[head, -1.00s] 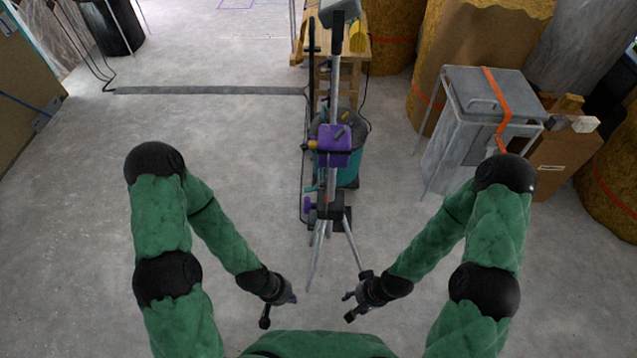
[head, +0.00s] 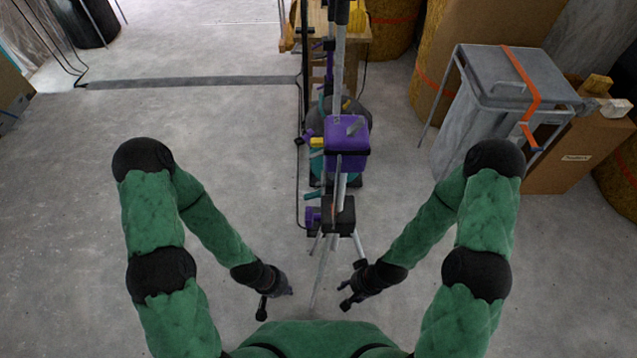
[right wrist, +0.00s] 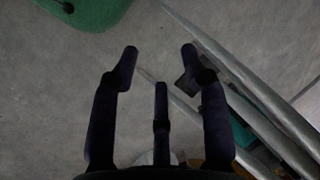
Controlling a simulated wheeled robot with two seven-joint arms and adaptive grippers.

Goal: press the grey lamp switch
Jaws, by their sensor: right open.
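A tripod stand (head: 339,90) rises in front of me in the head view, with a purple box (head: 347,148) on its pole. A small grey lever (head: 355,127) sticks up from the box's top; I cannot tell for sure whether it is the lamp switch. A yellow piece (head: 317,142) shows at the box's left side. My left gripper (head: 284,291) hangs low, left of the tripod, apart from it; its jaws are too small to read. My right gripper (head: 346,294) is low beside the tripod legs, below the box. In the right wrist view its fingers (right wrist: 160,62) are spread and empty.
A grey bin (head: 505,95) with an orange strap stands at right, beside a cardboard box (head: 565,160). A wooden bench (head: 355,45) stands behind the tripod. A dark cable strip (head: 190,83) crosses the floor.

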